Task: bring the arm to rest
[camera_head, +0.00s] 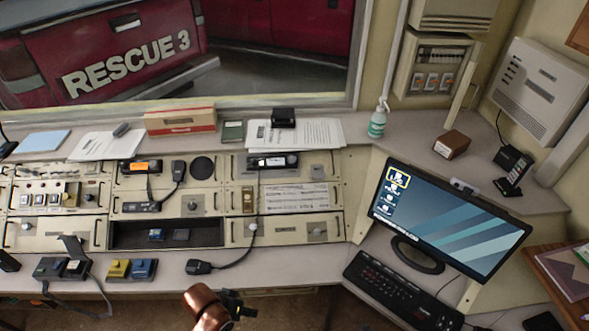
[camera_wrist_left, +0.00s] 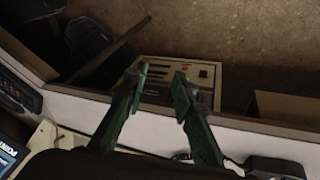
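My left arm shows at the bottom of the head view as a copper-coloured link, with the left gripper (camera_head: 239,303) small and dark beside it, close to the desk's front edge. In the left wrist view the gripper's two green-black fingers (camera_wrist_left: 160,75) stand apart with a gap between them. Nothing is held between them. The fingers appear in front of the desk edge and the brown floor beyond. My right gripper is in neither view.
The desk's front edge (camera_wrist_left: 80,104) crosses the wrist view. A hand microphone (camera_head: 198,267) lies near the gripper. The keyboard (camera_head: 400,290) and monitor (camera_head: 450,220) stand to the right. The floor in front looks partly open.

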